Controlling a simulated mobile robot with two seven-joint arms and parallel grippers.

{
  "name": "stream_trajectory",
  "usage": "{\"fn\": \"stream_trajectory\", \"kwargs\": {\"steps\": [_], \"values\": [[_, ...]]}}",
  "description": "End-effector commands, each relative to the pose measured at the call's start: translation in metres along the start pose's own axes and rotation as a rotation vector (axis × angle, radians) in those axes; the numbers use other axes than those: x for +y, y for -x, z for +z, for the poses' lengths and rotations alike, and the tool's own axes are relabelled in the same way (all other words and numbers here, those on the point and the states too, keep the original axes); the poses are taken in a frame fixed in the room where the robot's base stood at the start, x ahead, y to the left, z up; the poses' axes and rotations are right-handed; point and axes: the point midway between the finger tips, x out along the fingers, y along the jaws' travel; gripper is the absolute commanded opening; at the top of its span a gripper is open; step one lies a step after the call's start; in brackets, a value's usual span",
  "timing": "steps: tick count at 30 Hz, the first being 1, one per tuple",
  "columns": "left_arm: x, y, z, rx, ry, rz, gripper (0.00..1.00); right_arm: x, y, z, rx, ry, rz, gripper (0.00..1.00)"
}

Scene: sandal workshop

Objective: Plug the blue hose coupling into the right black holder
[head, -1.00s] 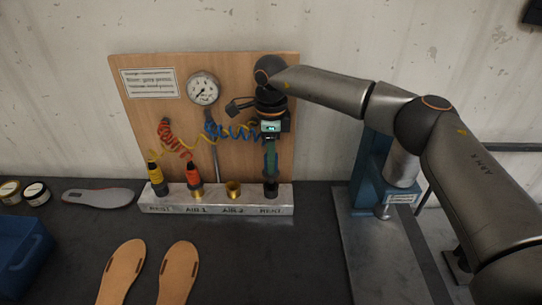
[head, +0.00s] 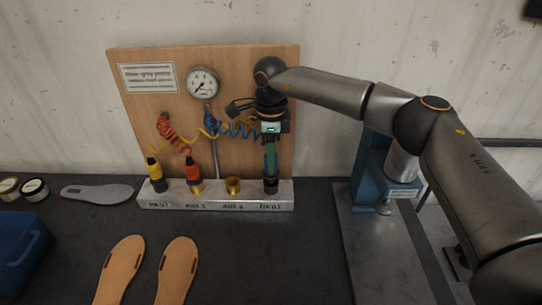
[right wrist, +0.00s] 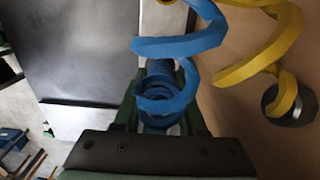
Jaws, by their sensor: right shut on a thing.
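My right gripper (head: 271,170) points down over the right black holder (head: 271,187) at the right end of the metal rail. It is shut on the blue hose coupling, which shows between the fingers in the right wrist view (right wrist: 160,112) with its coiled blue hose rising from it. The coupling looks upright and in line with the holder. The fingers hide most of it in the head view, so I cannot tell how deep it sits. My left gripper is not in view.
A yellow coupling (head: 153,169) stands in the left black holder and a red coupling (head: 193,172) in a brass socket. Another brass socket (head: 232,185) is empty. Behind is a wooden board (head: 150,110) with a gauge (head: 202,83). Sandal soles (head: 178,268) lie in front.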

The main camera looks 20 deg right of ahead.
Motion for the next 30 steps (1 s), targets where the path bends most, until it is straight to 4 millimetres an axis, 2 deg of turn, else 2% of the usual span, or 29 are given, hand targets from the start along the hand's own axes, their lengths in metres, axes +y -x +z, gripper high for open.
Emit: {"fn": "stream_trajectory", "kwargs": {"steps": [30], "values": [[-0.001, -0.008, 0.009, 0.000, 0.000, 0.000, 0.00, 0.000, -0.021, 0.000, 0.000, 0.000, -0.001, 0.00]]}}
